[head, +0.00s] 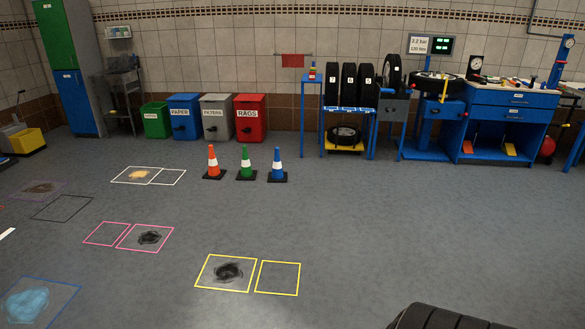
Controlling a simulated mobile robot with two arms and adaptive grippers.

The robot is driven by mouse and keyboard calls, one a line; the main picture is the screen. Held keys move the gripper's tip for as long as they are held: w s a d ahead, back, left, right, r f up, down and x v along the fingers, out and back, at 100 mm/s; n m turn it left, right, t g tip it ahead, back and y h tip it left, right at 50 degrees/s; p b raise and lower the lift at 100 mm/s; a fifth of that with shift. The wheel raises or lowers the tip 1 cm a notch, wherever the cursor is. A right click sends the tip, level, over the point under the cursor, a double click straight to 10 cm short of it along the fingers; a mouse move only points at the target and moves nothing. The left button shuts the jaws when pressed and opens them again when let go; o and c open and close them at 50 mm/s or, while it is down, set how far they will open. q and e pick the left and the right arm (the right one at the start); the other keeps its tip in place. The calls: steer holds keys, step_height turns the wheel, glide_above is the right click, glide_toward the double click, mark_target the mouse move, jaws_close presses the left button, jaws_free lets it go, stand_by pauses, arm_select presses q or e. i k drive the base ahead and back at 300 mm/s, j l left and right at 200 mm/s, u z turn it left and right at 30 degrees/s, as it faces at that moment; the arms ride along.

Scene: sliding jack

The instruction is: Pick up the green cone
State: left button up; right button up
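The green cone (246,164) stands upright on the floor in the middle of the head view. It has a white band and a dark square base. An orange cone (213,164) stands to its left and a blue cone (277,167) to its right, close but apart. Neither of my grippers shows in this view.
Behind the cones are bins, including a red rags bin (249,118), and a blue tire rack (347,130). Spills lie in front, such as a dark one (229,272) in a yellow outline. A black tire (440,317) is at the bottom right. Mid-floor is mostly clear.

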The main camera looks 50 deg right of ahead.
mark_target(246, 173)
steer(key=z, duration=1.35)
